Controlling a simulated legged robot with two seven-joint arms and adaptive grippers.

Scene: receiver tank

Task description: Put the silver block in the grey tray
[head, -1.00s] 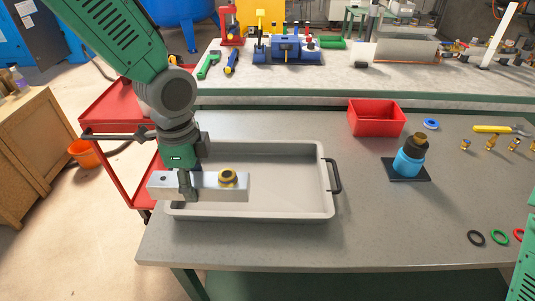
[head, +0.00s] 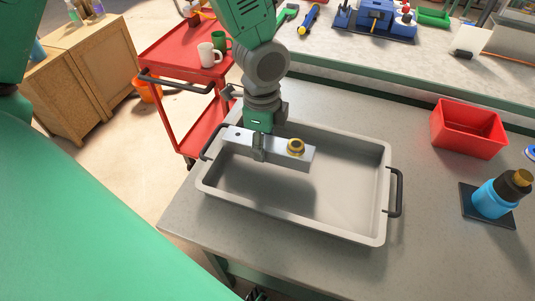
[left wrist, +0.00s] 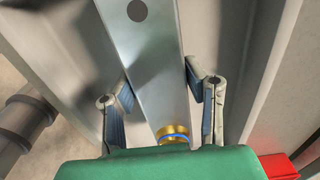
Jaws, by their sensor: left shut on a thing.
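The left wrist view shows the block (left wrist: 150,75) between both fingers. The grey tray (head: 385,170) is shallow with black handles and lies on the bench. The block is over the tray's left part, seemingly above the floor; the exact gap cannot be told. My right gripper is not in view.
A red bin (head: 468,128) and a blue bottle-like part on a black pad (head: 490,200) stand right of the tray. A red cart (head: 190,65) with mugs is at the left. The bench in front of the tray (head: 225,225) is clear.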

